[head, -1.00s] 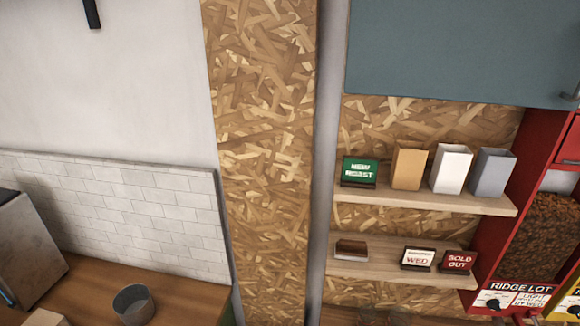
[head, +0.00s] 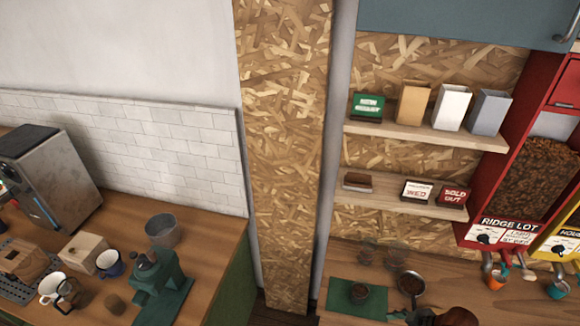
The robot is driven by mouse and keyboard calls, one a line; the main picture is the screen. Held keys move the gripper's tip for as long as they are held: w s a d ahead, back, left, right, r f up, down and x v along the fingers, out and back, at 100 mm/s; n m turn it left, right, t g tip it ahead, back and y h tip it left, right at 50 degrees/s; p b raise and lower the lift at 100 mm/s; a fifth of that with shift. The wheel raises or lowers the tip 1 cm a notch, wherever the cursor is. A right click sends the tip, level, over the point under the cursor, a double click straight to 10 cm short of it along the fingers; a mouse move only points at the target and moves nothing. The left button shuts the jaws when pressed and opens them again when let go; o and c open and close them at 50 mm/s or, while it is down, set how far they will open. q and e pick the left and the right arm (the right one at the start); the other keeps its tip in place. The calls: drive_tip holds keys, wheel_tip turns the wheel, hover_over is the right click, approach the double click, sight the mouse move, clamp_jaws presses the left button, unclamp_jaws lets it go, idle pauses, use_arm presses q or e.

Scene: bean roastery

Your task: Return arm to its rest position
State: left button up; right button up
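Neither of my grippers shows in the head view, and neither arm can be made out for certain. I cannot tell from this view how the arms stand or whether either gripper holds anything.
A left counter (head: 217,262) carries a grey machine (head: 62,185), cups, a grey bin (head: 162,231) and a green device (head: 160,287). The right counter (head: 345,262) holds a green mat (head: 342,293) and a round pan (head: 411,284). Dispensers (head: 500,232) stand right. An OSB pillar (head: 283,150) divides the counters.

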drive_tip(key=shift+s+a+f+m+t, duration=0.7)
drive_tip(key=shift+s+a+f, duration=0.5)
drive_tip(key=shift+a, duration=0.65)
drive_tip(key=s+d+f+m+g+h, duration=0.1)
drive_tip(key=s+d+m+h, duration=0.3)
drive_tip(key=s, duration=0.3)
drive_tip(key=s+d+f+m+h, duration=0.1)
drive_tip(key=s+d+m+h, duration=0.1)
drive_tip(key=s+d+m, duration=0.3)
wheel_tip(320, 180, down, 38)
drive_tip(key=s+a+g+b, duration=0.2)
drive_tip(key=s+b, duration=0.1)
drive_tip(key=b, duration=0.6)
use_arm(q)
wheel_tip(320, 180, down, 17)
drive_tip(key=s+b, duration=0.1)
drive_tip(key=b, duration=0.7)
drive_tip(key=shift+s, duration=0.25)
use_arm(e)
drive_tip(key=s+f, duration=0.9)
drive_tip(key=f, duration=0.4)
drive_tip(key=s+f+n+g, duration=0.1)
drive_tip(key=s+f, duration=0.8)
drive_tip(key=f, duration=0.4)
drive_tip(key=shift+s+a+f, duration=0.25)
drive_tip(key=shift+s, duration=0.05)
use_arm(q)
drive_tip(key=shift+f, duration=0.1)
